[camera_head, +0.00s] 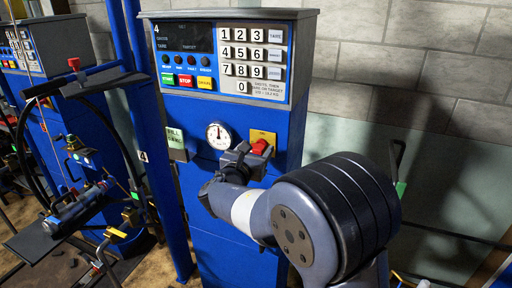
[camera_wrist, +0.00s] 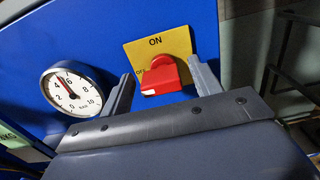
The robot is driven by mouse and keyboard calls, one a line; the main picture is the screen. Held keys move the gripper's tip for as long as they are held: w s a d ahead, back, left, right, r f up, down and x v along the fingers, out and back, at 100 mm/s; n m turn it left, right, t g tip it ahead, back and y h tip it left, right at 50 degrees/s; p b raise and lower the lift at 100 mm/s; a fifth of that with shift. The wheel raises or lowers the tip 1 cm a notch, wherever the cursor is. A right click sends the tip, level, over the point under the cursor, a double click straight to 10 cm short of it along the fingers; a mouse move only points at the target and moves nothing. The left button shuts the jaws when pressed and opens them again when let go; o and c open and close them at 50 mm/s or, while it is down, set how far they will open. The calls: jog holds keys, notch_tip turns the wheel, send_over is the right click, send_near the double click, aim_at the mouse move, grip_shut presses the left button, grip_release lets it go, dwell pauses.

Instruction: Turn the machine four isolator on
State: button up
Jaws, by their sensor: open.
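The machine four isolator is a red knob (camera_head: 260,146) on a yellow plate (camera_head: 270,135), on the blue front panel below the keypad. In the wrist view the red knob (camera_wrist: 163,75) lies between my fingers, with a white mark at its lower left end. The yellow plate (camera_wrist: 182,43) reads ON at the top and OFF at the left, partly covered by the knob. My gripper (camera_wrist: 161,68) is open, one finger on each side of the knob, with visible gaps. In the head view my gripper (camera_head: 240,160) is at the knob's lower left and hides part of it.
A round white gauge (camera_head: 219,136) is left of the isolator, and a pale green tag (camera_head: 175,138) is further left. The number 4 console with its keypad (camera_head: 252,55) is above. Another blue machine (camera_head: 60,110) stands at left. A grey wall is behind.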

jog(key=shift+w+d, duration=0.2)
jog(key=shift+w, duration=0.2)
jog(key=shift+s, duration=0.1)
jog(key=c, duration=1)
